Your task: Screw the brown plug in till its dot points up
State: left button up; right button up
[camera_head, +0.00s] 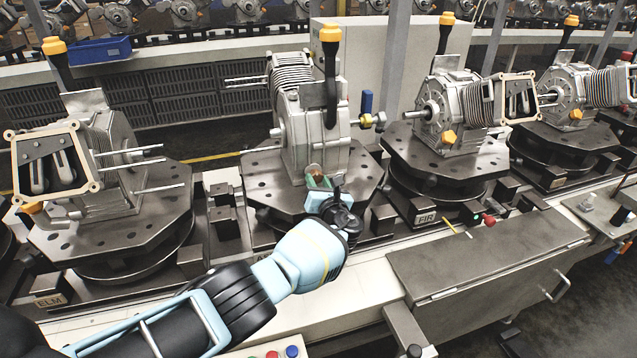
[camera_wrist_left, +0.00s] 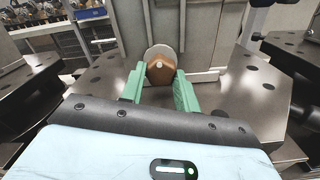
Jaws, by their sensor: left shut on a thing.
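The brown plug (camera_wrist_left: 161,72) has a six-sided head and sits against a round pale boss (camera_wrist_left: 163,50) low on the grey engine housing. A small pale mark shows on the plug; I cannot tell surely which way its dot points. My left gripper (camera_wrist_left: 160,84) has its green fingers on either side of the plug, shut on it. In the head view the left gripper (camera_head: 319,183) reaches the middle engine (camera_head: 312,130) at its lower front, and a bit of the brown plug (camera_head: 317,171) shows between the fingers. How deep the thread sits is hidden. My right gripper is not in view.
The middle engine stands on a dark octagonal fixture plate (camera_head: 262,165). Similar engines stand on plates to the left (camera_head: 90,165) and right (camera_head: 440,105). A blue-handled valve (camera_head: 367,103) sticks out at the middle engine's right. A metal cover (camera_head: 480,255) lies at front right.

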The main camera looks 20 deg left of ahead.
pick_arm(q)
jog(key=shift+f, duration=0.1)
jog(key=o, duration=1)
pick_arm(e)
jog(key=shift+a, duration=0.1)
pick_arm(q)
jog(key=shift+s, duration=0.1)
jog(key=shift+s+d+r, duration=0.15)
jog(key=shift+r, duration=0.05)
jog(key=shift+s+d+r+p, duration=0.3)
jog(key=shift+s+d+p, duration=0.3)
jog(key=shift+s, duration=0.2)
jog(key=v, duration=0.3)
jog(key=f+v, duration=0.1)
jog(key=v, duration=0.1)
jog(key=shift+s, duration=0.15)
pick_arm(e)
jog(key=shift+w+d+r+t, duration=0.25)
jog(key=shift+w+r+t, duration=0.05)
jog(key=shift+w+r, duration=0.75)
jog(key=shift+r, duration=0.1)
